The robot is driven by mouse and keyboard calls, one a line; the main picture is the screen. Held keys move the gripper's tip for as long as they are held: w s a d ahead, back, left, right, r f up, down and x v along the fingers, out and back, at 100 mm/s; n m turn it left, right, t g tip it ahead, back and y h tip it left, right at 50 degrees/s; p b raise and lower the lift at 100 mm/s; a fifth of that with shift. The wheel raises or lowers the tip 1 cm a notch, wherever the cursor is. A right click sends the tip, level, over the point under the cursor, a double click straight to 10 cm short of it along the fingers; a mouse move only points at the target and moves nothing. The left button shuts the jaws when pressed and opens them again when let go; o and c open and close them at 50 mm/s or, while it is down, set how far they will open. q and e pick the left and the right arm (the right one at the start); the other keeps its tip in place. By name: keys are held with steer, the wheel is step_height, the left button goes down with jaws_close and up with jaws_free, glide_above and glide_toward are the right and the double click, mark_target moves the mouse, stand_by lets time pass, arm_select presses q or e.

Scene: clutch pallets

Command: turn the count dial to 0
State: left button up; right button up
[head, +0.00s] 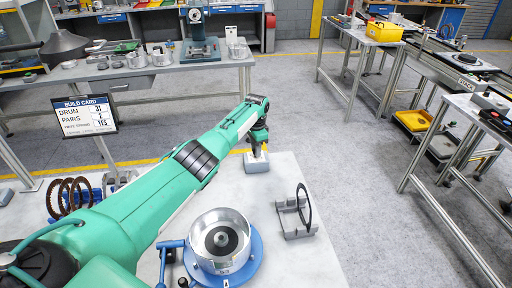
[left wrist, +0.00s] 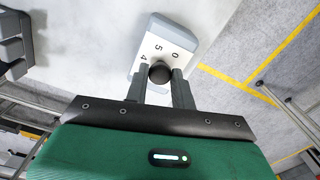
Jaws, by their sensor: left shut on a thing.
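The count dial is a small grey box (head: 257,163) with a white face, near the far edge of the white table in the head view. In the left wrist view its white face (left wrist: 160,43) shows the digits 0, 5 and 4, and a dark round knob (left wrist: 160,73). My left gripper (head: 259,150) comes down onto the dial from above. In the left wrist view its two fingers (left wrist: 159,83) are shut on the knob, one on each side. The knob's pointer and the remaining digits are hidden. My right gripper is not in view.
A metal drum (head: 220,238) on a blue base and a grey stand with a black ring (head: 304,208) are on the table. Brown rings (head: 72,197) stand at left. A build card (head: 84,116) reads drum 31, pairs 2. Bare tabletop lies right of the dial.

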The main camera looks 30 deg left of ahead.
arm_select(q)
steer(key=n, duration=0.3)
steer(key=shift+r+n+p, duration=0.1)
steer(key=shift+n+p, duration=0.3)
steer(key=n, duration=0.2)
steer(key=shift+n, duration=0.4)
steer(key=n+p, duration=0.1)
steer(key=n, duration=0.2)
steer(key=shift+w+n, duration=0.1)
steer(key=shift+n, duration=0.2)
steer(key=n, duration=0.3)
steer(key=shift+n+p, duration=0.3)
steer(key=n, duration=0.5)
steer(key=shift+n, duration=2.5)
steer(key=o, duration=1)
